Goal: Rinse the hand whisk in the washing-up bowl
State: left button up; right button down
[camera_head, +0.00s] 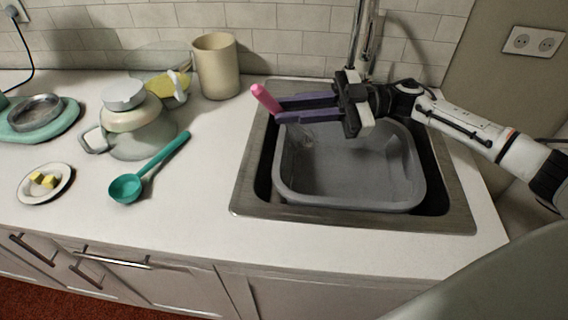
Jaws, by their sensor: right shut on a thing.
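The hand whisk (265,98) has a pink handle that sticks up and to the left from between my right gripper's fingertips. Its wire end is faint and seems to hang below the fingers, over the left part of the washing-up bowl. I cannot tell whether it touches the bowl. My right gripper (280,110) reaches in from the right and is shut on the whisk. The grey washing-up bowl (350,197) sits in the sink; its inside looks empty, and I cannot make out water. My left gripper is out of view.
The steel sink (240,190) has a tap (362,45) behind my right gripper. The counter's front middle is clear.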

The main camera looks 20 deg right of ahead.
aim_at(259, 91)
jog(key=shift+r, duration=2.6)
jog(key=shift+r, duration=0.1)
notch_tip(259, 91, up, 4)
jog(key=shift+f, duration=0.1)
dwell(0.4)
dwell(1.0)
